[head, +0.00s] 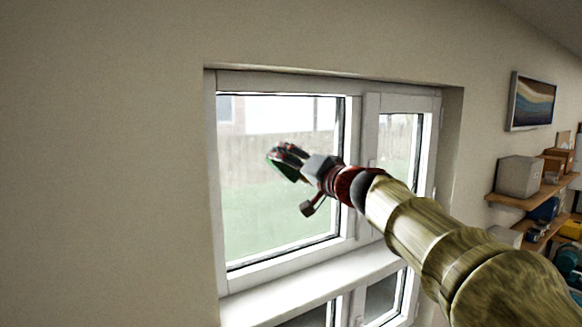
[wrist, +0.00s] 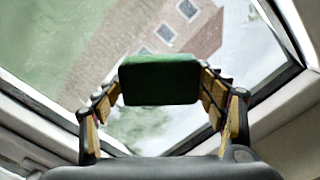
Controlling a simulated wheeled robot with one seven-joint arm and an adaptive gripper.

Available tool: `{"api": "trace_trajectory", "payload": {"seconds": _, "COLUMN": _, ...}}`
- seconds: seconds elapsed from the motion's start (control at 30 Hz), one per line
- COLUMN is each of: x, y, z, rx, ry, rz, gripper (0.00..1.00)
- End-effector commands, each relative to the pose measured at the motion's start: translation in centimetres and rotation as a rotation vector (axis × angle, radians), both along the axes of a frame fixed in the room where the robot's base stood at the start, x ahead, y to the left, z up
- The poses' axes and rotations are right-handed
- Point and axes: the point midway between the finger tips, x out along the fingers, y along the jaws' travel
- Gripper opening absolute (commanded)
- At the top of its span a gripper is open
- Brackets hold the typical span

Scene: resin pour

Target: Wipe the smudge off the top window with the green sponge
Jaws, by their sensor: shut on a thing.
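The green sponge (wrist: 160,80) is held between both fingers of my gripper (wrist: 162,92) in the wrist view. In the head view my gripper (head: 283,160) is in front of the large left pane of the top window (head: 285,200), and a strip of the sponge (head: 285,168) shows at its tip. I cannot tell whether the sponge touches the glass. No distinct smudge can be made out on the pane; part of the glass is hidden behind my gripper.
A white frame and a sill (head: 300,290) border the pane, with lower windows beneath. A narrower pane (head: 398,140) is to the right, partly behind my arm. Wooden shelves (head: 515,203) with boxes and a framed picture (head: 532,101) are on the right wall. The left wall is bare.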

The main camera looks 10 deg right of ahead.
Motion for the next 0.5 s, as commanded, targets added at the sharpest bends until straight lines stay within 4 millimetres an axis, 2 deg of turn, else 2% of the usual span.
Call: {"api": "trace_trajectory", "payload": {"seconds": 0.5, "x": 0.90, "y": 0.34, "z": 0.00, "rx": -0.001, "ry": -0.001, "rz": 0.001, "gripper": 0.51}}
